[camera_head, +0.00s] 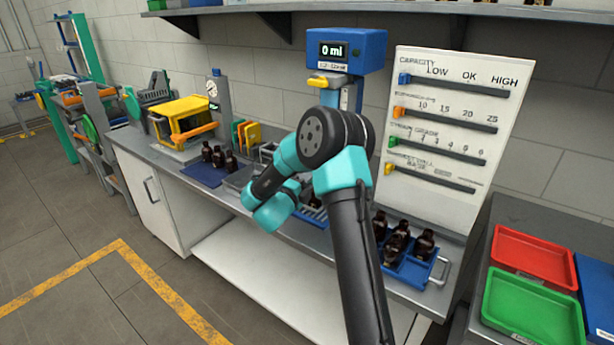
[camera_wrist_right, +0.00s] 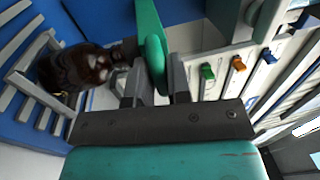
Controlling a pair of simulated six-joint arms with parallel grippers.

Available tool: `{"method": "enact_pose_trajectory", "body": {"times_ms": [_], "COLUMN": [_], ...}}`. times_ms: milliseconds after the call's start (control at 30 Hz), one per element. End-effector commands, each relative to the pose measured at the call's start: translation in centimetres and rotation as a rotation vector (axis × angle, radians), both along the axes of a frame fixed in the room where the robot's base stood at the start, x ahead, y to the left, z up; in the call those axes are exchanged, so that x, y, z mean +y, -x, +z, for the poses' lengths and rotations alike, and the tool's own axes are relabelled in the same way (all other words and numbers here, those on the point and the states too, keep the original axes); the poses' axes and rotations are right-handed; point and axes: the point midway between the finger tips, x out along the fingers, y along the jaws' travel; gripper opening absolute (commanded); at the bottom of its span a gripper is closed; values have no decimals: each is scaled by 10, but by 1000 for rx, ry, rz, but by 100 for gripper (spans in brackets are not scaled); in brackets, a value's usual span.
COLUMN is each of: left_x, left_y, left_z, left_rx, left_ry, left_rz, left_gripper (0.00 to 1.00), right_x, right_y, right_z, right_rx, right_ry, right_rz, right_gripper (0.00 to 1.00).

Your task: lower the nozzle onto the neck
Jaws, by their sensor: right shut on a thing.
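My right gripper (camera_wrist_right: 154,84) is shut on a green handle (camera_wrist_right: 150,40) in the right wrist view, one finger on each side of it. An amber bottle (camera_wrist_right: 72,70) shows left of the fingers, by a pale bracket and a slatted blue surface. Its neck points toward the handle, and its tip is partly hidden. In the head view the dispenser (camera_head: 346,48) has a blue head reading "0 ml" and a yellow part (camera_head: 329,82) under it. My right arm hides the dispenser's lower part and the gripper fingers there. I cannot make out the nozzle tip. My left gripper is not in view.
A blue rack (camera_head: 412,270) of amber bottles stands right of my arm. More bottles stand on a blue mat (camera_head: 203,174) at left. A slider board (camera_head: 452,135) is behind. Red (camera_head: 533,256) and green (camera_head: 532,308) trays lie at right.

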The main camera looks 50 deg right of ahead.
Motion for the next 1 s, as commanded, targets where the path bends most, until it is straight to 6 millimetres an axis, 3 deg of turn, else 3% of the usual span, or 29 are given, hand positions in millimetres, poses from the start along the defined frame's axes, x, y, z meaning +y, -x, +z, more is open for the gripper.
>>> {"method": "enact_pose_trajectory", "body": {"times_ms": [133,167,367,733,1000], "left_x": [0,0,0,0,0], "left_y": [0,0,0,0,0], "left_z": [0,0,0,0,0], "left_rx": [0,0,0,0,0], "left_ry": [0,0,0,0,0], "left_rz": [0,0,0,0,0], "left_gripper": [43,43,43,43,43], "right_x": [1,1,0,6,42], "right_y": [0,0,0,0,4], "right_z": [0,0,0,0,-7], "right_rx": [-1,-1,-1,-1,2], "right_ry": [0,0,0,-1,-2], "right_rz": [1,1,1,2,4], "right_gripper": [0,20,39,39,39]}}
